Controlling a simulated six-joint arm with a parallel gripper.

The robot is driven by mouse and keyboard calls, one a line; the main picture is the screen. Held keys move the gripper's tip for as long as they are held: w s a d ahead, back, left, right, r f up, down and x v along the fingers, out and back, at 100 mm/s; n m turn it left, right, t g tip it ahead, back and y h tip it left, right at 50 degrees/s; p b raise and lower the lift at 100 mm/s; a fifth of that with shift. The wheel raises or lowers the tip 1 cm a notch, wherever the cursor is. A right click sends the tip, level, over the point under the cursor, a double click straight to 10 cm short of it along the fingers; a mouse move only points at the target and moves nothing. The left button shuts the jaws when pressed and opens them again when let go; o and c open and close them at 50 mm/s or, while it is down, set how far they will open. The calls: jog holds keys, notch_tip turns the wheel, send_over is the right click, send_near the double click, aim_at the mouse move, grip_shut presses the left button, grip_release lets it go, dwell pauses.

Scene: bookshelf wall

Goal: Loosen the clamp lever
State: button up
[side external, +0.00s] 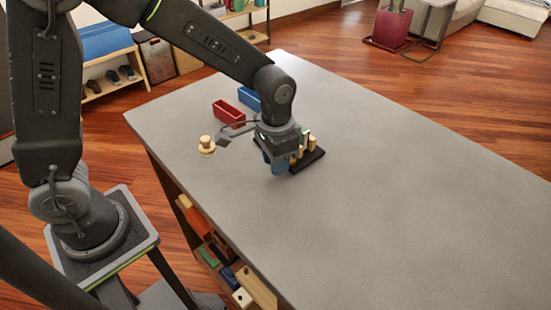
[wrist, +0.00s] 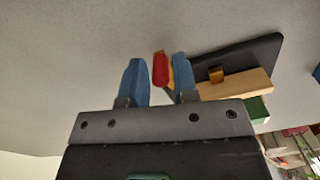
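My gripper (wrist: 158,60) has two blue fingers, standing apart in the wrist view. A red piece (wrist: 160,69), which looks like the clamp lever's handle, shows between them, closer to the right finger. A gap shows on its left, and I cannot tell whether the right finger touches it. A yellow part (wrist: 172,72) shows just behind the red piece. The clamp fixture has a dark base plate (wrist: 262,52), a pale wooden bar (wrist: 240,84) and a green block (wrist: 257,108). In the side view my gripper (side external: 280,168) is low beside the dark base (side external: 309,160) and hides the lever.
A red bin (side external: 228,113) and a blue bin (side external: 249,98) stand behind my gripper on the grey table (side external: 390,200). A round wooden piece (side external: 206,145) stands to the left. The table's right and front are clear.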

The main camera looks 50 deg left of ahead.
notch_tip(320, 180, up, 14)
dwell(0.6)
jog(key=shift+f, duration=0.1)
jog(key=s+a+n+t, duration=0.1)
jog(key=s+a+t, duration=0.1)
jog(key=s+a, duration=0.2)
jog(key=s+a+r+n+t, duration=0.1)
jog(key=s+a, duration=0.4)
jog(key=s, duration=0.6)
jog(key=n+t, duration=0.1)
jog(key=t, duration=0.1)
jog(key=shift+s+t, duration=0.15)
jog(key=shift+t, duration=0.15)
